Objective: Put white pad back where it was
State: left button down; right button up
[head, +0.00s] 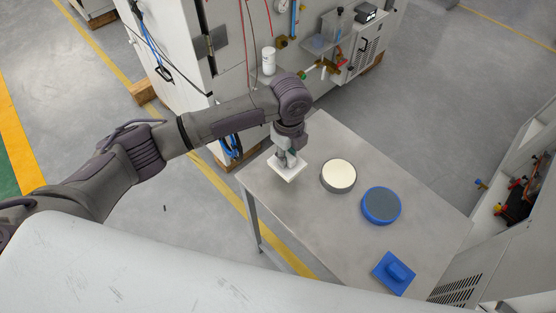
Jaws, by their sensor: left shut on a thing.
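The white pad (291,172) is a small white square at the left part of the grey table (330,224). My left gripper (287,160) comes down over it from above and is shut on it. I cannot tell whether the pad touches the table or is held just above it. The fingertips are small and partly hidden by the wrist. My right gripper is not in view.
A round tin with a cream top (339,174) stands right of the pad. A blue round tin with a grey top (381,204) and a blue pad (395,272) lie further right. Machine cabinets (190,50) stand behind. The table's front middle is bare.

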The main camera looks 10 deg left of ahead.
aim_at(278, 165)
pick_arm(q)
jog(key=shift+s+a+f, duration=0.1)
jog(key=shift+a+f, duration=0.2)
jog(key=shift+a, duration=0.25)
jog(key=shift+s+a+f, duration=0.1)
jog(key=shift+a+f, duration=0.2)
jog(key=shift+a, duration=0.2)
jog(key=shift+f+p, duration=0.2)
jog(key=shift+p, duration=0.15)
notch_tip(278, 165, down, 3)
jog(key=shift+f+p, duration=0.15)
jog(key=shift+p, duration=0.4)
jog(key=shift+f, duration=0.3)
jog(key=c, duration=1)
grip_release()
